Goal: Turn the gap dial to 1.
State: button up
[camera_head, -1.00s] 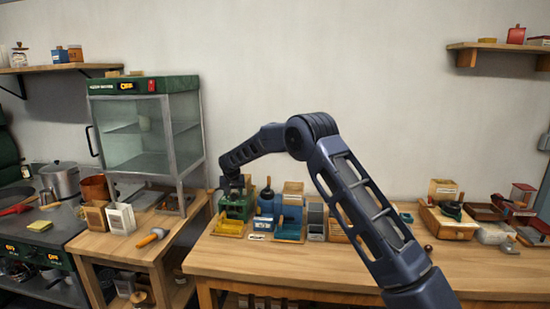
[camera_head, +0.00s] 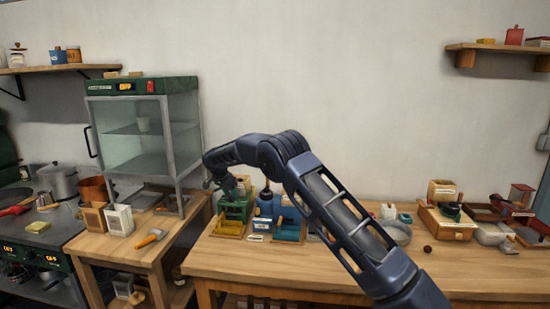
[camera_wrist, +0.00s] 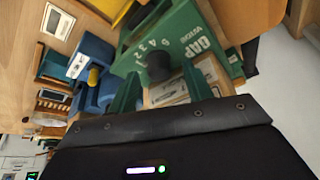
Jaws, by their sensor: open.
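The green machine (camera_head: 234,207) stands at the left end of the long bench. My gripper (camera_wrist: 160,88) is open, with one finger on each side of the dial's line in the picture. Whether the fingers touch the dial I cannot tell. In the head view my gripper (camera_head: 213,183) is at the machine's upper left, and the dial is not discernible.
Blue containers (camera_head: 266,203) and a teal tray (camera_head: 288,231) stand close to the right of the machine. A glass-fronted cabinet (camera_head: 146,130) stands to the left on a lower table. The bench front (camera_head: 300,265) is clear.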

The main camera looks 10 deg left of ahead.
jog(key=v, duration=1)
jog(key=d+r+n+y, duration=0.1)
jog(key=d+r, duration=0.3)
jog(key=d, duration=0.4)
jog(key=s+d+r+n, duration=0.1)
jog(key=d+r+n, duration=0.2)
jog(key=d, duration=0.5)
jog(key=d+r+n+y, duration=0.1)
jog(key=d+r+n, duration=0.2)
jog(key=d, duration=0.5)
jog(key=shift+s+r+n+y, duration=0.2)
jog(key=shift+r+n+y, duration=0.1)
jog(key=shift+r, duration=0.55)
jog(key=shift+a, duration=0.1)
jog(key=shift+c, duration=1.4)
jog(key=w+a+f+n+y, duration=0.1)
jog(key=a+f+n+y, duration=0.1)
jog(key=a+f+n, duration=0.5)
jog(key=w+a+f+y, duration=0.1)
jog(key=a+f, duration=0.4)
jog(key=a, duration=0.6)
jog(key=shift+g, duration=0.4)
jog(key=x, duration=1)
jog(key=shift+w+f, duration=0.1)
jog(key=shift+w, duration=0.15)
